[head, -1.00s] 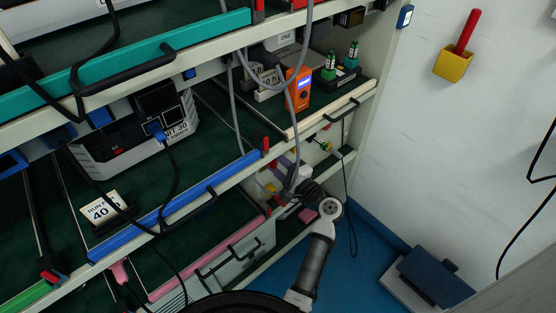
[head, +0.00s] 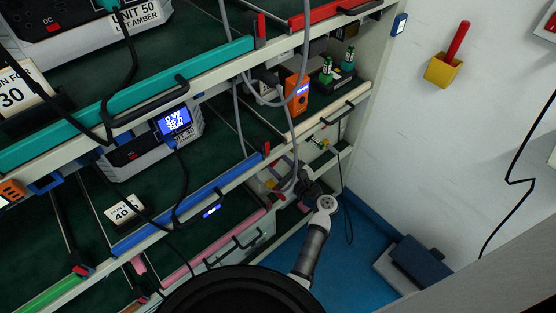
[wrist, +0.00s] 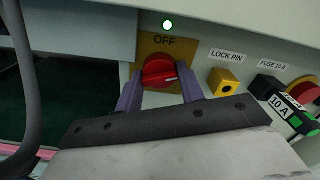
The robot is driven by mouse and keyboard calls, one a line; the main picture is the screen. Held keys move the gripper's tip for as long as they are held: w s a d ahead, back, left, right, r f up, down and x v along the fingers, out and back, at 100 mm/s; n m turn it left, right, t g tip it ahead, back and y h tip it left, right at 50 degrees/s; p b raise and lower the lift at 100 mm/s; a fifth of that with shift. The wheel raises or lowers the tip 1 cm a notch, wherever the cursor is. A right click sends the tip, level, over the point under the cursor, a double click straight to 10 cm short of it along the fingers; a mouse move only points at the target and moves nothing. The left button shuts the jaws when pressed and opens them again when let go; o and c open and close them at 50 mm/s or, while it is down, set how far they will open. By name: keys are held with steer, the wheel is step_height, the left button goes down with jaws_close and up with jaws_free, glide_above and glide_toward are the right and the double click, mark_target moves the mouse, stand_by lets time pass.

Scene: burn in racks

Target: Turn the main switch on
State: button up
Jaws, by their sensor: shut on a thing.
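The main switch is a red rotary knob (wrist: 158,71) on a yellow plate (wrist: 183,45) marked OFF, in the wrist view. A pale mark on the knob lies roughly sideways, pointing right, away from the OFF word above. A lamp (wrist: 168,25) above the plate glows green. My gripper (wrist: 161,92) has its two purple fingers on either side of the knob and is shut on it. In the head view my gripper (head: 304,186) is at the lower right end of the rack, and the knob is hard to make out there.
Right of the switch are a yellow lock pin block (wrist: 224,82), a black fuse holder (wrist: 267,87) and another red knob (wrist: 304,92). A grey cable (wrist: 30,85) hangs at left. In the head view, a unit screen (head: 174,121) is lit blue.

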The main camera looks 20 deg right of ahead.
steer(key=shift+m, duration=1.3)
steer(key=o, duration=1)
steer(key=b+v, duration=0.3)
steer(key=v, duration=1)
steer(key=shift+s+b, duration=0.35)
steer(key=shift+s, duration=0.05)
steer(key=shift+d, duration=0.1)
